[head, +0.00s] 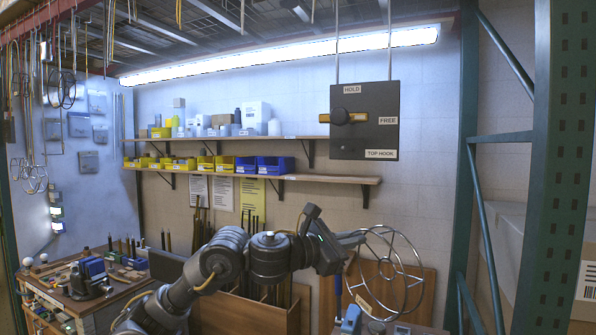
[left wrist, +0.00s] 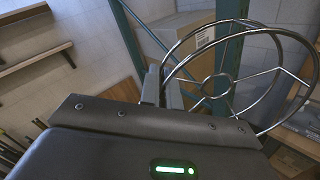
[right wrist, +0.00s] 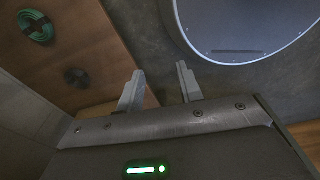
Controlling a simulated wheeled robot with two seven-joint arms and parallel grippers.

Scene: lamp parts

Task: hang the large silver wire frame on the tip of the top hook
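The large silver wire frame (head: 397,268), two rings with spokes and a small hub, is in the lower right middle of the head view. My left gripper (head: 353,239) is shut on its rim, and the frame stands out to the right of the fingers. In the left wrist view the frame (left wrist: 217,86) extends right from the closed fingers (left wrist: 162,88). A dark control box (head: 364,120) labelled HOLD, FREE and TOP HOOK hangs above the frame. I cannot make out the top hook's tip. My right gripper (right wrist: 161,88) is open and empty, outside the head view.
Wall shelves (head: 240,136) with bins are behind. A green steel upright (head: 555,170) stands at right. Wire parts (head: 60,88) hang from a rail at upper left. A workbench (head: 70,290) is at lower left. The air between the frame and the box looks clear.

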